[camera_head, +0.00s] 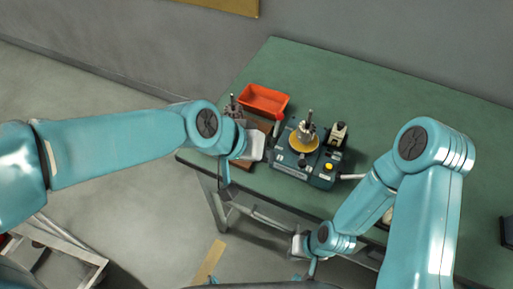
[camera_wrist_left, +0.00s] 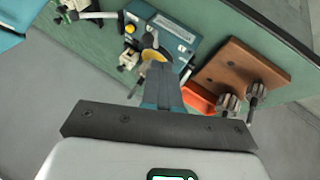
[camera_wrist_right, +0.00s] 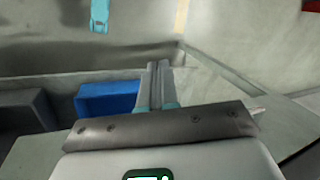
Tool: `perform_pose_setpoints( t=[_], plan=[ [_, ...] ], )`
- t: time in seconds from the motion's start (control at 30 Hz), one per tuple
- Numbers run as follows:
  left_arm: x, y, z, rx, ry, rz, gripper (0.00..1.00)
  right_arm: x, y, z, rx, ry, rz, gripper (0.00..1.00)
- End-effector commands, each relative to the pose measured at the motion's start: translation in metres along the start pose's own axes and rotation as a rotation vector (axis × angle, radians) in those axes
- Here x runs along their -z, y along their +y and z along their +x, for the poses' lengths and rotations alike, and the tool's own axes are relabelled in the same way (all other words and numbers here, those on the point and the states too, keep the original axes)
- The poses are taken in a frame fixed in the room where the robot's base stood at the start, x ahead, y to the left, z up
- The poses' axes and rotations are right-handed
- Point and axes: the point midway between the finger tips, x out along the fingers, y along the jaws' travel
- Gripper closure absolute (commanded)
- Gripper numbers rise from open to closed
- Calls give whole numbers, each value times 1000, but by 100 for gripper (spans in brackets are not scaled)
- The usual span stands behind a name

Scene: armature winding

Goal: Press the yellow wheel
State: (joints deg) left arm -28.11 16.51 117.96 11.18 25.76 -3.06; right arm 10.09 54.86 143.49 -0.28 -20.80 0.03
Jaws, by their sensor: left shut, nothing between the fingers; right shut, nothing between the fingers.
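The yellow wheel (camera_head: 303,143) is a flat disc around the base of an upright metal armature (camera_head: 308,124) on the blue winding machine (camera_head: 290,167). The wheel also shows in the left wrist view (camera_wrist_left: 152,56), partly hidden behind my left fingers. My left gripper (camera_head: 226,184) is shut and empty, left of the machine near the table's edge, apart from the wheel. Its fingers show in the left wrist view (camera_wrist_left: 163,80). My right gripper (camera_head: 311,270) is shut and empty, low in front of the table. In the right wrist view its closed fingers (camera_wrist_right: 157,82) face away from the machine.
A red-orange bin (camera_head: 263,99) stands behind the machine's left side. A brown block (camera_wrist_left: 240,72) holding metal armatures (camera_wrist_left: 240,100) lies beside it. A small black and cream device (camera_head: 338,132) stands at the machine's right. The green table (camera_head: 400,105) is clear at the back right.

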Motion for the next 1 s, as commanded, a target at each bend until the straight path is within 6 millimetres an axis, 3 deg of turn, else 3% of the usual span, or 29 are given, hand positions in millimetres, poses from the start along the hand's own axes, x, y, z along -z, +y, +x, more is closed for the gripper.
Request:
perform_pose_setpoints(
  t=[0.1, 0.23, 0.8, 0.9, 1.0],
  plan=[
    [0, 0, -17, -1, 2, 0, 100, 0, 0, 0, 0, -1, 0, 100],
    [0, 0, -26, 0, 0, 0, 100, 0, 0, 0, 0, -1, 0, 100],
    [0, -1, -28, 0, -1, -1, 100, 0, 0, 0, 0, 0, 0, 100],
    [-4, -11, -18, 13, -11, -18, 100, 0, 0, 0, 0, 0, 0, 100],
    [-19, -44, 11, 55, -38, -74, 100, 0, 0, 0, 0, -1, 0, 100]
  ],
)
